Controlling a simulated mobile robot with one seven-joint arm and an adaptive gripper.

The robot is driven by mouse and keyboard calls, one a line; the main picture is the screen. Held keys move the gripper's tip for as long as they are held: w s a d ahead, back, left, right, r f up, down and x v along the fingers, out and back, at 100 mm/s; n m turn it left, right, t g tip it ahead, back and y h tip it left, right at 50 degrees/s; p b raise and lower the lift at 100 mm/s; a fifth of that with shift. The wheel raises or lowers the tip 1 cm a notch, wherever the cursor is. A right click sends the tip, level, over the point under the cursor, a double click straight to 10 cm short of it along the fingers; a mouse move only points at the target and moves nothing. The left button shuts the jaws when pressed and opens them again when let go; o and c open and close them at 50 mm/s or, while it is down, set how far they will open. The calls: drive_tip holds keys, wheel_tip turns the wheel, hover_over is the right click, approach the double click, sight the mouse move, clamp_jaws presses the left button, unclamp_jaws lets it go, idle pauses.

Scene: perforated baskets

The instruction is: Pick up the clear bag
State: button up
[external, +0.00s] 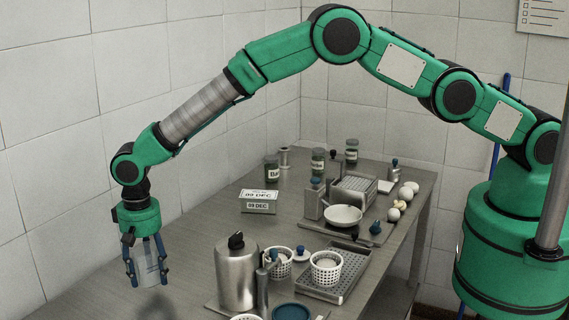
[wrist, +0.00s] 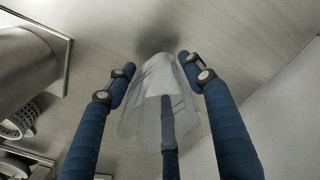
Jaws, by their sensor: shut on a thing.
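The clear bag (wrist: 150,100) is a see-through, pale grey pouch between the blue fingers of my gripper (wrist: 160,85) in the wrist view. In the external view my gripper (external: 146,266) points down at the left, shut on the clear bag (external: 148,262), which hangs between its fingers. The bag appears to be above the table, with a dark shadow on the surface below. One finger shows through the bag in the wrist view. The gap between the bag's bottom and the table is hard to judge.
A steel canister (external: 237,272) with a black knob stands right of my gripper. A date block (external: 259,202) and jars (external: 271,168) sit farther back. The tiled wall (external: 60,150) is close on the left.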

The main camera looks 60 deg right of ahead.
sight(152, 243)
wheel_tip(152, 243, up, 7)
drive_tip(key=shift+f, duration=0.15)
drive_tip(key=shift+d, duration=0.1)
idle(0.7)
